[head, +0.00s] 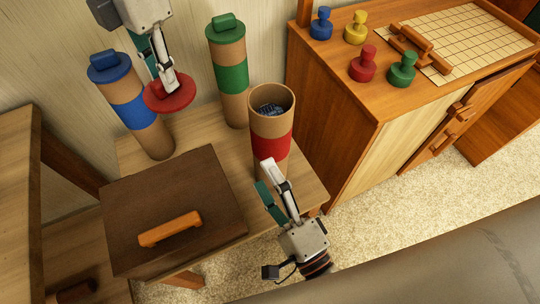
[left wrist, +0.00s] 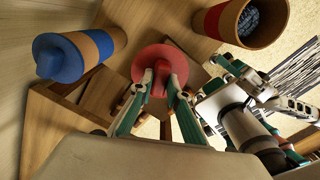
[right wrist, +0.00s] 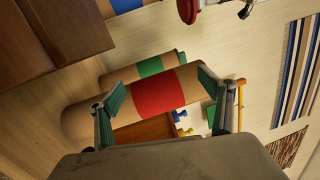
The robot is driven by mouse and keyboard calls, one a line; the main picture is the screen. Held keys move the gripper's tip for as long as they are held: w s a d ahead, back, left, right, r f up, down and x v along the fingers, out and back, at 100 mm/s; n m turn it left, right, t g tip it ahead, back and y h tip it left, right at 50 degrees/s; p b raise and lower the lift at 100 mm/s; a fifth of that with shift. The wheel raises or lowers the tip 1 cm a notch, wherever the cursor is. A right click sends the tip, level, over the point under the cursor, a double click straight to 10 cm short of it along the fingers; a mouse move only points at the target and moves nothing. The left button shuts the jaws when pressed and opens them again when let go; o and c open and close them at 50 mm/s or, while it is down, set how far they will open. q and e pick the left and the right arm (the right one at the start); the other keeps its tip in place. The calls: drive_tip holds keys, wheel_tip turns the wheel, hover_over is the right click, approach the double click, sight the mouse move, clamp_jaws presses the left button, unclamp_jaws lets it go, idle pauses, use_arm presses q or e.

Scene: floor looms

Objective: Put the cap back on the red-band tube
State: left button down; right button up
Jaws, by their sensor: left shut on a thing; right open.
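The red-band tube (head: 270,145) stands uncapped on the small wooden table, with dark bluish contents showing inside its open mouth. It also shows at the top right of the left wrist view (left wrist: 240,20). My left gripper (head: 166,84) is shut on the red cap (head: 172,98) by its knob and holds it in the air between the blue-band and green-band tubes, left of the red-band tube. My right gripper (head: 266,176) is open at the front of the red-band tube. In the right wrist view the tube's red band (right wrist: 156,93) lies between the open fingers; contact cannot be told.
The blue-capped tube (head: 133,108) and green-capped tube (head: 230,75) stand behind. A dark brown box (head: 205,195) with an orange handle (head: 170,229) sits at the front left. A wooden cabinet (head: 350,115) with coloured pegs and a grid board (head: 465,40) stands right.

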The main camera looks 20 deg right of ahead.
use_arm(q)
drive_tip(key=s+d+r+n, duration=0.2)
drive_tip(key=d+r+n, duration=0.1)
drive_tip(key=d+n, duration=0.6)
drive_tip(key=s+d+r+n, duration=0.2)
drive_tip(key=d+r+n, duration=0.1)
drive_tip(key=d+n, duration=0.6)
drive_tip(key=n, duration=0.3)
drive_tip(key=shift+s+d+n, duration=0.25)
drive_tip(key=shift+s+n, duration=0.05)
drive_tip(key=shift+n, duration=0.1)
use_arm(e)
drive_tip(key=f+m+h, duration=0.1)
drive_tip(key=m+h, duration=0.2)
drive_tip(key=m, duration=0.4)
drive_tip(key=d+f+m+g+h, duration=0.1)
drive_tip(key=m+h, duration=0.1)
drive_tip(key=m, duration=0.6)
drive_tip(key=d+f+m+h, duration=0.1)
drive_tip(key=m+h, duration=0.2)
drive_tip(key=m, duration=0.4)
drive_tip(key=shift+w+f+g+h, duration=0.15)
drive_tip(key=shift+f+g+h, duration=0.1)
drive_tip(key=shift+g+h, duration=0.05)
drive_tip(key=w+d, duration=0.2)
drive_tip(key=w, duration=0.9)
drive_tip(key=shift+w+d, duration=0.15)
drive_tip(key=shift+w, duration=0.25)
